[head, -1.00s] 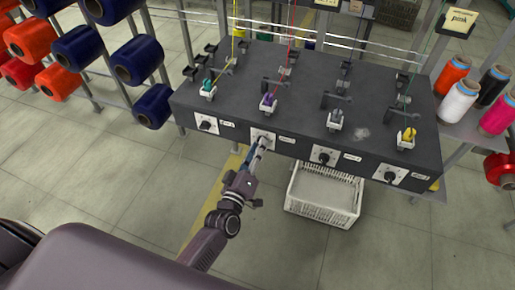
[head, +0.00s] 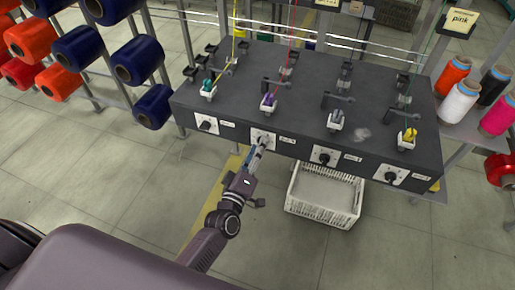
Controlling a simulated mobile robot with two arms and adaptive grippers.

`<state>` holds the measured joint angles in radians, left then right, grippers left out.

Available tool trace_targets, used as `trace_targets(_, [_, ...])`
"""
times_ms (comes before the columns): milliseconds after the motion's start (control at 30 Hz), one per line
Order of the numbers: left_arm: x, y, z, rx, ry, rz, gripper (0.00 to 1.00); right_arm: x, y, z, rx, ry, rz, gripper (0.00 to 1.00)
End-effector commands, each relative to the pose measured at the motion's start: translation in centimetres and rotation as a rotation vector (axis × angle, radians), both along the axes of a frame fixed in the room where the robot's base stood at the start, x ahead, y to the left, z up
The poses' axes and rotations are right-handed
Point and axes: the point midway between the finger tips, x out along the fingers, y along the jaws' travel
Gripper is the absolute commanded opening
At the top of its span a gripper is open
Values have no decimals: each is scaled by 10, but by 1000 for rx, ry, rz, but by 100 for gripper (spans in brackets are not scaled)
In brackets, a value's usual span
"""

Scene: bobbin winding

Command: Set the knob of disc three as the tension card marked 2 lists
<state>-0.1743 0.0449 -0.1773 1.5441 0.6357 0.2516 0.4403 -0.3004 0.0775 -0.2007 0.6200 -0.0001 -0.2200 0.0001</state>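A dark winding bench (head: 300,95) has a row of knobs on white plates along its front panel. They are the leftmost knob (head: 207,125), the second knob (head: 263,141), the third knob (head: 323,157) and the rightmost knob (head: 390,175). The small labels beside them are too small to read. My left gripper (head: 259,150) is just in front of and below the second knob. Its fingers are close together, and I cannot tell whether they touch the knob. No tension card marked 2 can be made out. My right gripper is not in view.
A white crate (head: 322,215) stands on the floor under the bench. Blue and orange spools fill a rack (head: 108,85) at the left. Several spools stand on a shelf (head: 445,125) at the right, below a card reading "pink" (head: 461,19).

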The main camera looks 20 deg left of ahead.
Motion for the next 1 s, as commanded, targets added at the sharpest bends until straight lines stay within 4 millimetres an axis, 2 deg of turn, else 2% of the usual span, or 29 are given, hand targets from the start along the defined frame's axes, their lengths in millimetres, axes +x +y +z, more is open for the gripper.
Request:
trace_targets(367, [-4, 0, 0, 1, 1, 0, 42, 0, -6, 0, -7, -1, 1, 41])
trace_targets(467, [-16, 0, -1, 1, 1, 0, 42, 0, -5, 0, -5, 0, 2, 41])
trace_targets(800, [-86, 3, -1, 1, 3, -1, 42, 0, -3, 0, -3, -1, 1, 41])
trace_targets(1000, [-113, 4, -1, 2, 1, 0, 42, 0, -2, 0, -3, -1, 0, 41])
